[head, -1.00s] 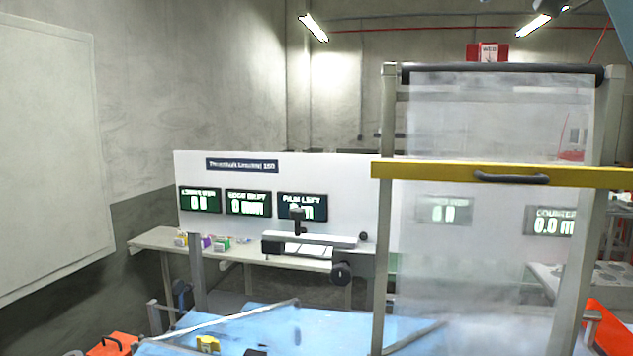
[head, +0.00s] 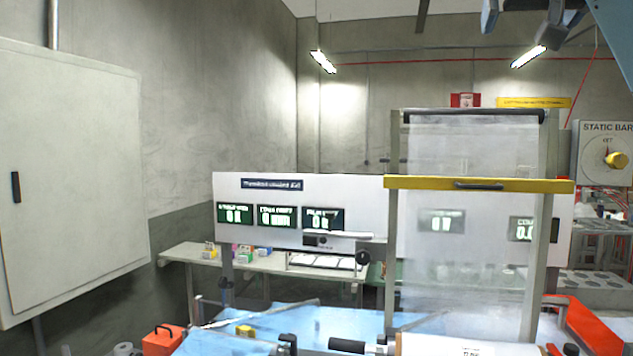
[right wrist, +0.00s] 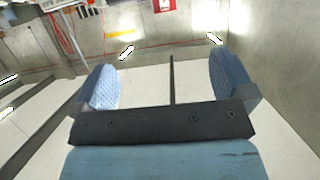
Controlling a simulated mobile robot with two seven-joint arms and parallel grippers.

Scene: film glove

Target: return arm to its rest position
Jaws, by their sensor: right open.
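My right gripper (head: 515,28) is raised high at the top right of the head view, near the ceiling lights and well above the bench. In the right wrist view its two blue textured fingers (right wrist: 167,84) stand wide apart with nothing between them. Part of my blue right arm (head: 612,30) shows at the top right corner of the head view. My left gripper and arm are not in view.
A clear film curtain in a frame with a yellow handled bar (head: 420,183) stands right of centre. A blue-topped table (head: 335,322) lies below. A grey cabinet (head: 75,180) is at left. A static bar box (head: 603,150) and an orange bin (head: 598,328) are at right.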

